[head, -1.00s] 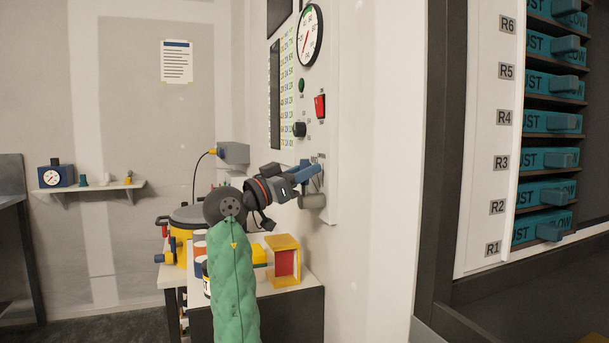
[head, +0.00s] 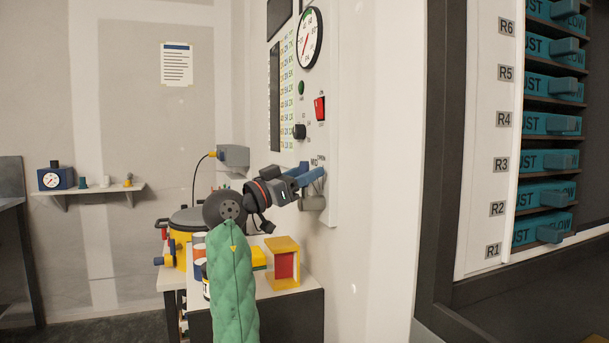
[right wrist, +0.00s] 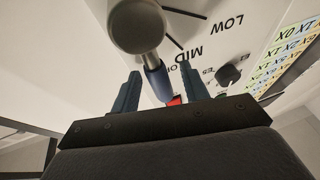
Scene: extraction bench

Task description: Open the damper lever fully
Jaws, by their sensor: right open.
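The damper lever has a grey round hub (head: 313,203) on the wall panel. In the right wrist view its grey shaft and dark blue grip (right wrist: 158,80) extend from the hub (right wrist: 136,24) in between my fingers. The grip lies near a partly hidden label starting with "O", past MID; LOW is farther right. My right gripper (head: 309,176) is open at the panel, above the hub in the head view. Its two blue fingers (right wrist: 157,92) stand on either side of the grip, with gaps visible. My left gripper is not in view.
The panel carries a gauge (head: 309,37), a red switch (head: 319,108) and a black knob (head: 299,132). Below stands a bench with a yellow-red box (head: 283,262) and a yellow pot (head: 188,220). A dark rack with teal handles (head: 548,160) is at the right.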

